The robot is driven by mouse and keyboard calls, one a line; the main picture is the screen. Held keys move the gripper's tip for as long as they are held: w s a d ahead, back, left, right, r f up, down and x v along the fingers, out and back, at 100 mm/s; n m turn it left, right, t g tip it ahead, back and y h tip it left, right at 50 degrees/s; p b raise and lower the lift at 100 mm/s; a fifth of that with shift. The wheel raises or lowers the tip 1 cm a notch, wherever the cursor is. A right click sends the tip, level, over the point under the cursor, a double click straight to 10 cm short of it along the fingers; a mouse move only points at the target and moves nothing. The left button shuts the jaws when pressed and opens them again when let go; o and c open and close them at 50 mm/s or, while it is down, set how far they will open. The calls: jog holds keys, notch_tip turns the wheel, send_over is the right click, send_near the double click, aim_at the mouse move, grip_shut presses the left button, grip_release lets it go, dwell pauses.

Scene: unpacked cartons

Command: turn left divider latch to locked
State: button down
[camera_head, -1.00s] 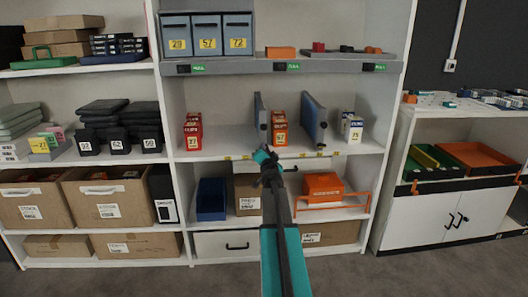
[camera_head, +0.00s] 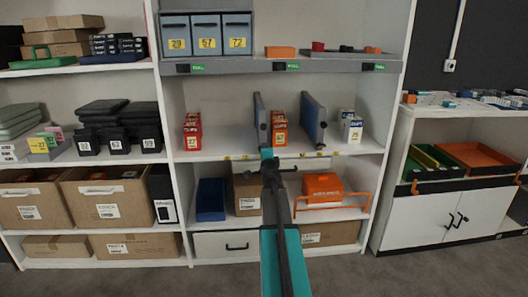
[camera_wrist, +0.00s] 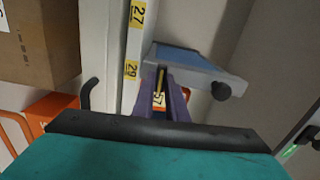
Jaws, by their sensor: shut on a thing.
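The left divider (camera_head: 259,112) is a thin blue-grey panel on the middle shelf. In the wrist view its front end (camera_wrist: 185,60) shows turned sideways, with a round black knob (camera_wrist: 221,91). My gripper (camera_head: 267,154) is at the shelf's front edge, at the foot of this divider. In the wrist view its purple fingers (camera_wrist: 161,98) are shut on a narrow yellow-and-dark piece (camera_wrist: 160,79), apparently the left divider latch. The fingers hide much of it, so I cannot tell which way it is set.
Red boxes marked 57 (camera_head: 279,127) stand right of the left divider. The right divider (camera_head: 314,118) is beyond them. Other red boxes (camera_head: 193,133) stand farther left. An orange bin (camera_head: 322,187) and a blue bin (camera_head: 211,198) are on the shelf below.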

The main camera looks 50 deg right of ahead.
jog(key=shift+r+m, duration=0.1)
jog(key=shift+m, duration=0.3)
jog(key=c, duration=1.8)
grip_release()
jog(key=shift+o, duration=0.2)
jog(key=v, duration=1.3)
jog(key=shift+s+a, duration=0.2)
jog(key=shift+s, duration=0.05)
